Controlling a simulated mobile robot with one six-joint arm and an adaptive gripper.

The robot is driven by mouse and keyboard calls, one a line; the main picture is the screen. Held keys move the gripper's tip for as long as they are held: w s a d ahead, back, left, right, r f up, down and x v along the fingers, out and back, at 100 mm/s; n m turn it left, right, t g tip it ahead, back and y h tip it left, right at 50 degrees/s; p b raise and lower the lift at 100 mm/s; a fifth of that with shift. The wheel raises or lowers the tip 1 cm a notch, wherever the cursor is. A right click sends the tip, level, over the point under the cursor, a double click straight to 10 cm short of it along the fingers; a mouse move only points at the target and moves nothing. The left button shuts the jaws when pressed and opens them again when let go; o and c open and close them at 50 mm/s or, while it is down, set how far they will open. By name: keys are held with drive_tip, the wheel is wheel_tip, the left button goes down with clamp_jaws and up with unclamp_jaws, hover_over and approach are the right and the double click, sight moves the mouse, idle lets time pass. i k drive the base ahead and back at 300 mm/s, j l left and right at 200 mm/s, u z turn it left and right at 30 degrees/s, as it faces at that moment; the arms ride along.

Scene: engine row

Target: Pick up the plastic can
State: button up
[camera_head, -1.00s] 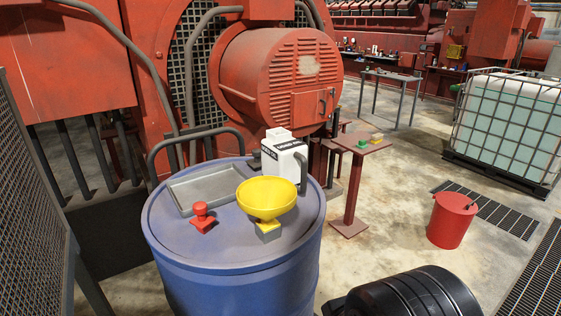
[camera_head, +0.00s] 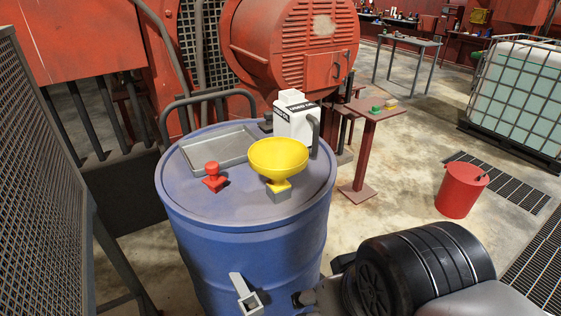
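The plastic can (camera_head: 293,121) is white with a dark printed label and a dark handle on its right side. It stands upright on top of the blue drum (camera_head: 250,262), near the back right of the lid. The yellow funnel (camera_head: 278,155) stands in front of it and hides part of its lower front.
A red knob-like piece (camera_head: 213,178) and a shallow grey tray (camera_head: 222,150) share the drum top. A mesh panel (camera_head: 42,190) stands at left. A small red table (camera_head: 368,112) is behind right. A red bucket (camera_head: 461,190) stands on open floor.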

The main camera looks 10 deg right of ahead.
sight(297, 117)
drive_tip(key=i+l+u, duration=0.15)
drive_tip(key=l+u, duration=0.2)
drive_tip(key=i+l+u, duration=0.1)
drive_tip(key=u, duration=0.25)
drive_tip(key=l+u, duration=0.35)
drive_tip(key=i+l+u, duration=0.1)
drive_tip(key=l, duration=1.15)
drive_tip(key=i+l+u, duration=0.1)
drive_tip(key=l, duration=1.2)
